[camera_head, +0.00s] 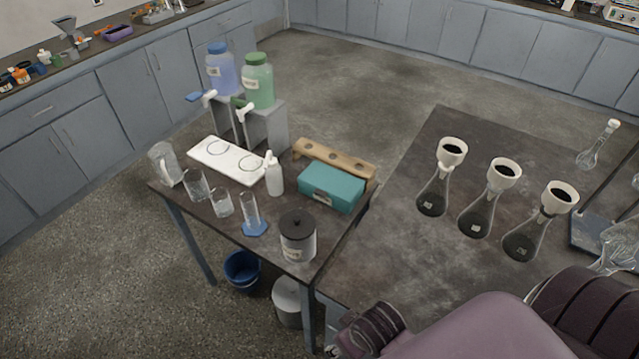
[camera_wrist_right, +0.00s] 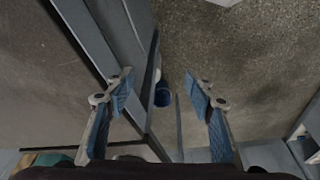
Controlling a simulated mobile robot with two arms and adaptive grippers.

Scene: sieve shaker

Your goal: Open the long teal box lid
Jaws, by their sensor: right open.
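The long teal box (camera_head: 329,199) sits on the right part of the small dark table, in front of a wooden rack. Its teal lid (camera_head: 334,181) lies flat on top and looks closed; a pale label shows on the front. In the right wrist view a small teal patch, likely the same box (camera_wrist_right: 58,158), shows at the lower left, mostly cut off. My right gripper (camera_wrist_right: 162,95) is open and empty, its two blue-padded fingers wide apart. In the head view its fingers are hidden; my mauve arm fills the lower right. My left gripper is not in view.
A wooden rack (camera_head: 334,158) stands close behind the box. A black-lidded jar (camera_head: 298,240), white bottle (camera_head: 273,175) and several glass vessels stand left of it. Several flasks with funnels (camera_head: 478,214) stand on the larger dark table (camera_head: 400,262). A blue bucket (camera_head: 242,269) is on the floor.

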